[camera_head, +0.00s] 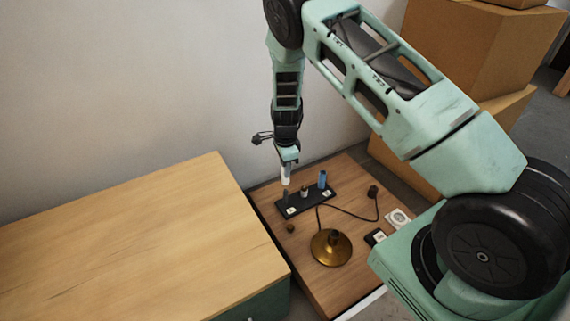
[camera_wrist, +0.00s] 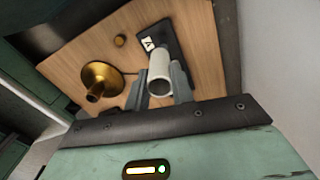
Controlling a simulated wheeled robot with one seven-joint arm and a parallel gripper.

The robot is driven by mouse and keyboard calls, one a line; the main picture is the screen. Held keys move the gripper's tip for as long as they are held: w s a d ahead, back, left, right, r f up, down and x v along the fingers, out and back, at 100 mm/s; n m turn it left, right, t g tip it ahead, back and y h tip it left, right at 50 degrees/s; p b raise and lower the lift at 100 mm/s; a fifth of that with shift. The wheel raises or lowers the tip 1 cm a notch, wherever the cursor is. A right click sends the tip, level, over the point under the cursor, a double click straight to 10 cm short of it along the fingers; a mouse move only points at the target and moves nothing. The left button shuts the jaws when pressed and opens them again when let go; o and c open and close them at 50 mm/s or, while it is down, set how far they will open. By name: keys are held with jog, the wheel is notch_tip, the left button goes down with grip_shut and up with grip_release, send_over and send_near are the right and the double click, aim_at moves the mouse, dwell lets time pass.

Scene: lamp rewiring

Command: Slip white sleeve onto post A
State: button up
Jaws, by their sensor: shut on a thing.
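The white sleeve (camera_wrist: 160,72) is held between the two fingers of my gripper (camera_wrist: 166,88) in the wrist view. In the head view the sleeve (camera_head: 285,176) hangs upright below my gripper (camera_head: 286,161), over the left end of the black post block (camera_head: 312,203). A dark post (camera_head: 286,194) stands right under or near the sleeve's lower end; I cannot tell if they touch. In the wrist view a label reading A (camera_wrist: 148,43) shows on the block beside the sleeve. The sleeve hides the post in that view.
A blue sleeve (camera_head: 322,179) stands at the block's right end, with a small post (camera_head: 304,191) between. A brass lamp base (camera_head: 331,247) with a dark cord is in front. A small brown knob (camera_head: 290,228) lies left. A wooden cabinet top (camera_head: 120,240) is at left, boxes (camera_head: 470,60) at right.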

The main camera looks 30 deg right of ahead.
aim_at(286, 190)
jog(key=f+m, duration=0.2)
jog(key=m, duration=0.1)
jog(key=shift+w+d+f+m+b, duration=0.2)
jog(key=shift+w+f+m+b, duration=0.1)
notch_tip(286, 190, down, 8)
jog(key=b, duration=0.7)
jog(key=shift+b, duration=0.3)
jog(key=shift+f, duration=0.75)
jog(key=shift+f+p, duration=0.1)
jog(key=shift+p, duration=0.2)
dwell(0.4)
jog(key=o, duration=1)
notch_tip(286, 190, up, 17)
jog(key=p, duration=0.9)
jog(key=shift+r, duration=0.2)
